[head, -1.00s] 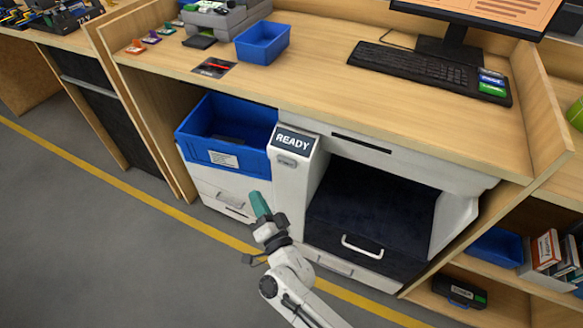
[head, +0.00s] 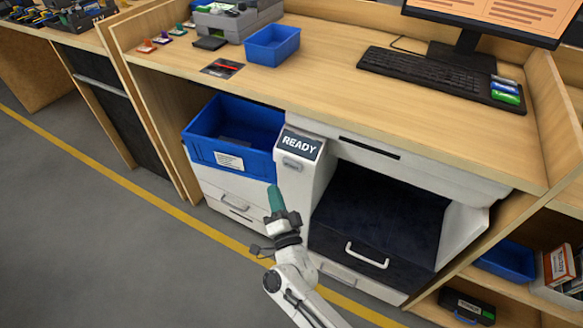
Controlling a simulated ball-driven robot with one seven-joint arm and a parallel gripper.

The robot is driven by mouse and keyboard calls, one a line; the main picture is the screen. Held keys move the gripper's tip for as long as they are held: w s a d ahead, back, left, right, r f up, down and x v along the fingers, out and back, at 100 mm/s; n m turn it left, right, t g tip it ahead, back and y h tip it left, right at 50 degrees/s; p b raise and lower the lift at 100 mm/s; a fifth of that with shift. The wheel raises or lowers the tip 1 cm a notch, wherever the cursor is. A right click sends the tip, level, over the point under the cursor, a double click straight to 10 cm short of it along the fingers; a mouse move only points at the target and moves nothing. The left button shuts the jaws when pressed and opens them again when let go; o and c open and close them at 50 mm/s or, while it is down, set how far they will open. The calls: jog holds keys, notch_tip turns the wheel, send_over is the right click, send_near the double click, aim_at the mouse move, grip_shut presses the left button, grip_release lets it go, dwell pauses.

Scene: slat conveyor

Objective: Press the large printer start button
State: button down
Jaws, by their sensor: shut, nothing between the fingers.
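The large printer (head: 391,166) is white and stands under the desk, with a dark open bay. Its front post carries a tilted black screen (head: 299,143) reading "READY". Just below the screen is a small grey raised oblong (head: 292,164), which looks like the start button; any label on it is too small to read. My gripper (head: 274,190) has teal fingers that are shut and empty, pointing up. In the picture it is below and left of the grey oblong, in front of the printer's white drawers. It appears apart from the oblong; its exact depth is unclear.
A blue bin (head: 232,138) sits left of the screen post. A black drawer with a white handle (head: 367,255) is to the right of my gripper. The wooden desk (head: 330,85) overhangs above. Grey floor (head: 100,240) with a yellow line is clear at the left.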

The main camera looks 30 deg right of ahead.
aim_at(283, 161)
jog(key=w+d+b, duration=0.2)
jog(key=w+d, duration=0.1)
jog(key=d, duration=0.2)
jog(key=shift+w+b, duration=0.3)
jog(key=shift+w, duration=0.05)
jog(key=shift+d, duration=0.1)
dwell(1.7)
jog(key=shift+w+d, duration=0.25)
jog(key=shift+d, duration=0.05)
